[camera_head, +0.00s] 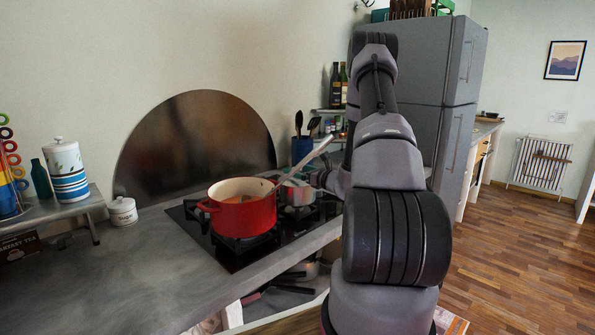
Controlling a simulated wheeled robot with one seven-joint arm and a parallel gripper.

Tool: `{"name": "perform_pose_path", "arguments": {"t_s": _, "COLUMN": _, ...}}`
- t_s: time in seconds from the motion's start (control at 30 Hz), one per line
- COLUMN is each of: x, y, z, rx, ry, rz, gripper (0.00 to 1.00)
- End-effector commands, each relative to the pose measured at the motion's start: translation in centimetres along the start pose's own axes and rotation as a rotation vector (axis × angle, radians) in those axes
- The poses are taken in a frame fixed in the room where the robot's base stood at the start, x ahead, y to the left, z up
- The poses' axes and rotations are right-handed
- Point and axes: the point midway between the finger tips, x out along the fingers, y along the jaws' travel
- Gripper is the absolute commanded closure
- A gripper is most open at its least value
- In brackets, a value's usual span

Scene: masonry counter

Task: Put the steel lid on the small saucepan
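A small steel saucepan (297,194) sits on the cooktop, just right of the red pot and partly behind it. Something shiny and rounded shows at its top, but it is too small to tell whether this is the steel lid. My gripper (322,181) is at the right side of the saucepan, close to it and mostly hidden by my own arm. I cannot see its fingertips clearly, nor whether it holds anything. I cannot make out a separate steel lid.
A red pot (242,213) with a long-handled utensil (305,161) leaning out stands on the black cooktop (229,255). A utensil holder (301,150) and bottles (336,88) are behind. A white jar (122,211) stands left. The counter (130,275) at front left is clear.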

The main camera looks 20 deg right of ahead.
Motion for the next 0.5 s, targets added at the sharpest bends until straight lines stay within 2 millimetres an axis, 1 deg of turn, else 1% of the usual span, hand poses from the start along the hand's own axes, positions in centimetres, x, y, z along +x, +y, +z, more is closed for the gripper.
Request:
{"name": "perform_pose_path", "arguments": {"t_s": 0.17, "x": -0.2, "y": 0.0, "z": 0.0, "rx": 0.000, "ry": 0.001, "rz": -0.001, "gripper": 0.15}}
{"name": "perform_pose_path", "arguments": {"t_s": 0.27, "x": -1.1, "y": -0.1, "z": -0.1, "rx": 0.002, "ry": 0.001, "rz": -0.001, "gripper": 0.15}}
{"name": "perform_pose_path", "arguments": {"t_s": 0.37, "x": -2.8, "y": -0.1, "z": -0.1, "rx": 0.002, "ry": 0.002, "rz": -0.003, "gripper": 0.15}}
{"name": "perform_pose_path", "arguments": {"t_s": 0.5, "x": -5.8, "y": -0.1, "z": 0.0, "rx": 0.003, "ry": 0.001, "rz": -0.003, "gripper": 0.15}}
